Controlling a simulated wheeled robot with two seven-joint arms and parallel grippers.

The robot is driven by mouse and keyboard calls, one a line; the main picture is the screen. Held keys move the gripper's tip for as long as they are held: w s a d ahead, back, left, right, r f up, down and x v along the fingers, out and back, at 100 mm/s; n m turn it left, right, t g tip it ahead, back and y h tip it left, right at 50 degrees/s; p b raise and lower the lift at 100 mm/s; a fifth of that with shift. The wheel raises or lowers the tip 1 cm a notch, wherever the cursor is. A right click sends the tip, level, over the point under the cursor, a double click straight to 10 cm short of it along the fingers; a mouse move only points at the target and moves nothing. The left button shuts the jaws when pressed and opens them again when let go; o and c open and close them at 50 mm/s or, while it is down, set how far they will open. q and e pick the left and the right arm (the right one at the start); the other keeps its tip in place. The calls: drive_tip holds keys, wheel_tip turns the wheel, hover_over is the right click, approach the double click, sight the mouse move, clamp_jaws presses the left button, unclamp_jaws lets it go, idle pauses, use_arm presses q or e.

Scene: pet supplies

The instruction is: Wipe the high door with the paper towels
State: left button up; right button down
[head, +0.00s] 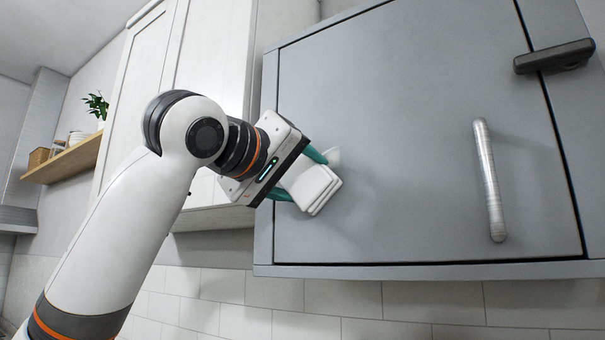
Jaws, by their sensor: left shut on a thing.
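The high door (400,120) is a grey cabinet door that fills the upper right of the head view, and it is shut. My left gripper (301,177) is in front of its lower left part, with green fingers shut on a folded stack of white paper towels (315,188). The towels are at the door's surface near its left edge; I cannot tell for certain whether they touch it. My right gripper is not in view.
A silver vertical handle (489,180) stands out from the door's right side. A dark latch (553,57) sits at the upper right edge. White cabinets (213,45) are to the left, and a wooden shelf (65,160) with a plant is at far left.

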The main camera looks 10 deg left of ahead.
sight(345, 166)
use_arm(q)
drive_tip(key=shift+r+p, duration=0.45)
drive_tip(key=shift+r, duration=0.3)
drive_tip(key=shift+s+d+f, duration=0.1)
drive_tip(key=shift+s+d, duration=0.15)
drive_tip(key=shift+d, duration=0.5)
drive_tip(key=shift+s+d+b, duration=0.15)
drive_tip(key=shift+s+d, duration=0.55)
drive_tip(key=shift+d, duration=0.95)
drive_tip(key=shift+s+d+b, duration=0.15)
drive_tip(key=shift+s+d, duration=0.5)
drive_tip(key=shift+d, duration=1)
drive_tip(key=shift+s+d+b, duration=0.15)
drive_tip(key=shift+s+d, duration=0.55)
drive_tip(key=shift+d, duration=0.95)
drive_tip(key=shift+w+a+b, duration=0.15)
drive_tip(key=shift+w+a, duration=0.25)
drive_tip(key=shift+a, duration=0.6)
drive_tip(key=shift+w+a+b, duration=0.1)
drive_tip(key=shift+w+a, duration=0.35)
drive_tip(key=shift+a, duration=0.55)
drive_tip(key=shift+w+a+b, duration=0.15)
drive_tip(key=shift+w+a, duration=0.25)
drive_tip(key=shift+a, duration=0.6)
drive_tip(key=shift+w+a, duration=0.4)
drive_tip(key=shift+a, duration=0.5)
drive_tip(key=shift+w+a, duration=0.35)
drive_tip(key=shift+a, duration=0.6)
drive_tip(key=shift+w+a, duration=0.4)
drive_tip(key=shift+a, duration=0.5)
